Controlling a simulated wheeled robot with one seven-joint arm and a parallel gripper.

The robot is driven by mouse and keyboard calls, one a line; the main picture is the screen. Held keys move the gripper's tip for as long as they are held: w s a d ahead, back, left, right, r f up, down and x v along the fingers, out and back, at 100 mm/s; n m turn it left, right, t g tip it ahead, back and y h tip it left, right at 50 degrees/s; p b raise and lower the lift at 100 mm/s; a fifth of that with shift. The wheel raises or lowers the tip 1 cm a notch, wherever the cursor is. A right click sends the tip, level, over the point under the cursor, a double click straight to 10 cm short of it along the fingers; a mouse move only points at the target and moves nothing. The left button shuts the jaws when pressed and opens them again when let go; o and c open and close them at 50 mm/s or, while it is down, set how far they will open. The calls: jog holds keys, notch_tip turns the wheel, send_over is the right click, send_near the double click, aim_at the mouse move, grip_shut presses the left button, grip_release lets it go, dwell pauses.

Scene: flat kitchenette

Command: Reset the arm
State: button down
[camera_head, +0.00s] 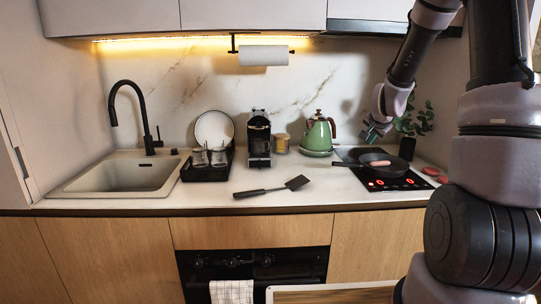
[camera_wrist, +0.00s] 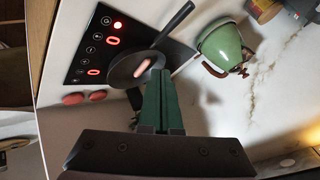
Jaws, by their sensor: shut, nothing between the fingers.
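My gripper (camera_head: 368,134) is shut and empty in the head view, above the cooktop and right of the green kettle. Its green fingers are pressed together in the wrist view (camera_wrist: 160,85). A black pan (camera_head: 376,159) with a sausage-like item (camera_head: 380,163) in it stands on the black cooktop (camera_head: 400,182), below the gripper. In the wrist view the fingers overlap the edge of the pan (camera_wrist: 123,72); I cannot tell the gap between them from this view.
The green kettle (camera_head: 318,136) stands left of the cooktop, and a plant (camera_head: 417,120) stands behind it on the right. Red round items (camera_head: 431,171) lie at the right edge. A spatula (camera_head: 272,188) lies on the counter. A sink (camera_head: 120,178) is at left. Cooktop displays glow red.

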jog(key=s+a+r+n+y, duration=0.1)
jog(key=s+a+r+n, duration=0.1)
jog(key=s+a+r, duration=0.35)
jog(key=s+a+r+n+y, duration=0.2)
jog(key=s+a+r, duration=0.1)
jog(key=s+r, duration=0.6)
jog(key=s+a+r+n, duration=0.1)
jog(key=s+r, duration=0.1)
jog(key=s, duration=0.7)
jog(key=s+a+r+n+g, duration=0.1)
jog(key=s+a+r+n, duration=0.1)
jog(key=s, duration=0.7)
jog(key=shift+s+g+y, duration=0.25)
jog(key=shift+g+y, duration=0.05)
jog(key=shift+y, duration=0.1)
